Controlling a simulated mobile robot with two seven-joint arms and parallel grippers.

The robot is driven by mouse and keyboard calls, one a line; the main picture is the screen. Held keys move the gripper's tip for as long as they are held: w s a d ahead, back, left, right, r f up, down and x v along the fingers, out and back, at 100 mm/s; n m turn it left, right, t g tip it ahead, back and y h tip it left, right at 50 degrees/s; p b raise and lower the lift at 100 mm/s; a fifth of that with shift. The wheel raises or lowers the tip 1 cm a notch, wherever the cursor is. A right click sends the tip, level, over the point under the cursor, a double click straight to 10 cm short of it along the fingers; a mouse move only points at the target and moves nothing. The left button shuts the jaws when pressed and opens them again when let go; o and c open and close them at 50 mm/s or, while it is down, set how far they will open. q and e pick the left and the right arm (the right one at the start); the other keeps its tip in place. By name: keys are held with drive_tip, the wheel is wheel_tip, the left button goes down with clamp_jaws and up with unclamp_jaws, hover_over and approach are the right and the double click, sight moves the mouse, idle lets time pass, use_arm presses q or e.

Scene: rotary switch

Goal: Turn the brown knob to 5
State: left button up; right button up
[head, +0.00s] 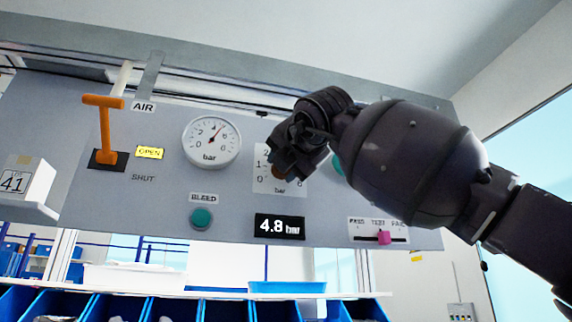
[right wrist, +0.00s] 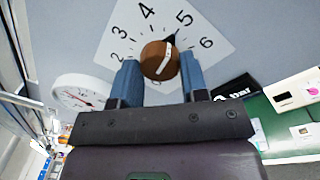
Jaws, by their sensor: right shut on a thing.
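The brown knob (right wrist: 159,62) sits on a white dial plate (right wrist: 128,22) numbered up to 6. Its white line and dark pointer aim up and right, close to the 5, perhaps just short of it. My right gripper (right wrist: 159,70) is shut on the knob, one finger on each side. In the head view my right gripper (head: 290,158) covers most of the dial, and only a sliver of the brown knob (head: 278,173) shows. The black display (head: 279,227) below reads 4.8 bar. My left gripper is not in view.
The grey panel also carries an orange lever (head: 104,130) by the OPEN label, a round gauge (head: 211,142), a green BLEED button (head: 202,218) and a pink slider (head: 384,237). Another green button (head: 338,166) is partly behind my right arm. Blue bins (head: 220,310) stand below.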

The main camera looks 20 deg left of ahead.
drive_tip(key=shift+f, duration=0.15)
idle(0.4)
drive_tip(key=o, duration=0.9)
drive_tip(key=shift+s, duration=0.1)
drive_tip(key=b+v, duration=0.1)
drive_tip(key=v, duration=0.9)
drive_tip(key=shift+s+d, duration=0.2)
drive_tip(key=shift+d, duration=0.05)
